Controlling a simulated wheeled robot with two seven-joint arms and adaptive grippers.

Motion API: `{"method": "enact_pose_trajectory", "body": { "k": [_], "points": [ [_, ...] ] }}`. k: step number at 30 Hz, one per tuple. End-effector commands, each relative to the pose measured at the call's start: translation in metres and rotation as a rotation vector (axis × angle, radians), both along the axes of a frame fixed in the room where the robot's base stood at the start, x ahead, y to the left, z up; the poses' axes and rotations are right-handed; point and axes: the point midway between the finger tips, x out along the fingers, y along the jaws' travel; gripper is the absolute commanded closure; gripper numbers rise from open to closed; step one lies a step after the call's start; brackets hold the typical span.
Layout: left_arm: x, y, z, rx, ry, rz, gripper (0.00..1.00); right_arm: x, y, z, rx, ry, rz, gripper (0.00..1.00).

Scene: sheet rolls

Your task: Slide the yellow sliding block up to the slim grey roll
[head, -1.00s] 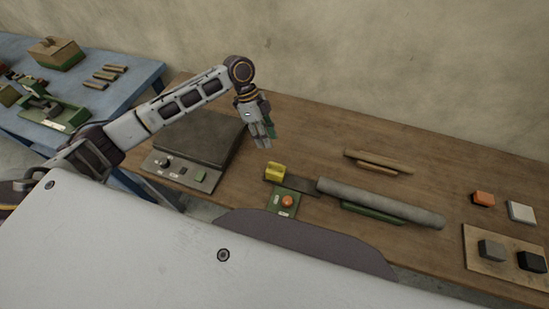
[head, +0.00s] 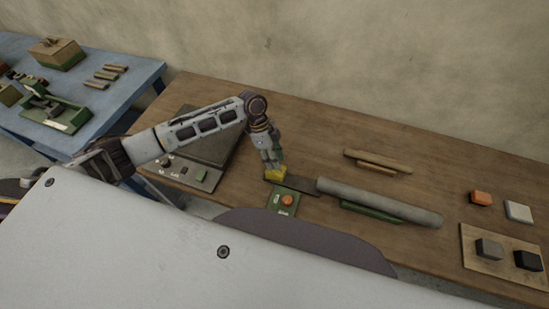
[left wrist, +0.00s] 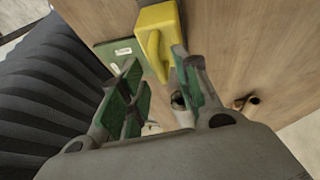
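The yellow sliding block (head: 275,176) sits at the left end of a dark flat track (head: 303,186) on the wooden table. The slim grey roll (head: 380,202) lies to the right of the track on a green rest (head: 372,212), apart from the block. My left gripper (head: 276,164) is low, just above and behind the block, partly hiding it. In the left wrist view my left gripper (left wrist: 158,85) has its green-padded fingers apart, with the yellow block (left wrist: 156,32) beyond the fingertips. I cannot tell whether they touch it. My right gripper is out of view.
A green panel with an orange button (head: 287,200) stands in front of the track. A dark-topped scale (head: 205,145) is at left, under my arm. Thin wooden rolls (head: 377,162) lie behind the roll. Several small blocks and a board (head: 470,245) are at right.

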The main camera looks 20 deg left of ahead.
Motion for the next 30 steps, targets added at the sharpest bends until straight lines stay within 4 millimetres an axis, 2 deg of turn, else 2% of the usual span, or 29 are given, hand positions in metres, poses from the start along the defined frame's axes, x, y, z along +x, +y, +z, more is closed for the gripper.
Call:
{"method": "enact_pose_trajectory", "body": {
  "k": [6,14,25,30],
  "points": [
    [0.0,0.0,0.0,0.0,0.0,0.0,0.68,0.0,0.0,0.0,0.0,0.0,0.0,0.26],
    [0.0,0.0,0.0,0.0,0.0,0.0,1.0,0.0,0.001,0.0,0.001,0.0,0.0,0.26],
    [0.001,-0.001,0.0,0.0,0.0,0.0,1.0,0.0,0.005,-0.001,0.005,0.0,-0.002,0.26],
    [0.01,-0.006,-0.001,-0.001,-0.003,0.003,1.0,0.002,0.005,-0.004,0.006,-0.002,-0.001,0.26]
  ]
}}
